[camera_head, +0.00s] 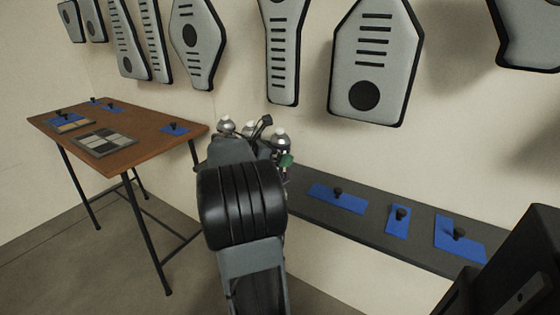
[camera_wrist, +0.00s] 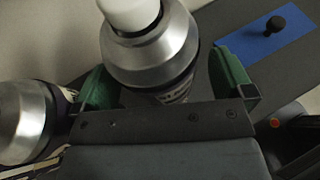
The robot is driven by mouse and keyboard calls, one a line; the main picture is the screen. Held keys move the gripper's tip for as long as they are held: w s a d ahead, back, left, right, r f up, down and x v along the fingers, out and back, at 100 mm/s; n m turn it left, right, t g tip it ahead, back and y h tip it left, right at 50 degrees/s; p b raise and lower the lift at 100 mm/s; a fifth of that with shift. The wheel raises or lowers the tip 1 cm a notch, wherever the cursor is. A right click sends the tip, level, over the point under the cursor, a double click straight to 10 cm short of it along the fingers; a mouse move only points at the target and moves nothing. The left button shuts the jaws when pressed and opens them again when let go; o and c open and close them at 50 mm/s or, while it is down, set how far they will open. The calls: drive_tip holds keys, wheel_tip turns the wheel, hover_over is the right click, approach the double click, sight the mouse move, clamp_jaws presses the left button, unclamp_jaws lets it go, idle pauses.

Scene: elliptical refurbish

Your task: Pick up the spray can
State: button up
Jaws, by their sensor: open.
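A silver spray can with a white cap (camera_wrist: 150,50) stands between my gripper's two green fingers (camera_wrist: 165,82) in the wrist view. The fingers are apart, one on each side of the can. I cannot tell whether either touches it. The can's lower part is partly hidden by my gripper. A second silver can (camera_wrist: 20,120) is at the left edge of that view, outside the fingers. In the head view, silver-topped cans with pale caps (camera_head: 226,126) show behind my arm, and one (camera_head: 281,139) is close to a green finger. My arm hides their lower parts.
A dark grey shelf (camera_head: 375,232) along the wall carries blue mats (camera_head: 337,198) with black knobs. A brown table (camera_head: 150,122) at the left holds more mats and a grey tiled panel (camera_head: 103,143). Grey slotted panels (camera_head: 375,60) hang on the wall above.

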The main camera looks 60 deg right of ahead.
sight(272, 142)
drive_tip(key=shift+c, duration=0.4)
drive_tip(key=c, duration=1)
drive_tip(key=shift+r, duration=0.1)
wheel_tip(272, 142, up, 3)
drive_tip(key=shift+r+p, duration=0.2)
drive_tip(key=shift+p, duration=0.6)
drive_tip(key=a+r+p, duration=0.4)
drive_tip(key=a+r, duration=0.5)
drive_tip(key=a, duration=0.5)
drive_tip(key=shift+s+r+p, duration=0.25)
drive_tip(key=shift+s+p, duration=0.05)
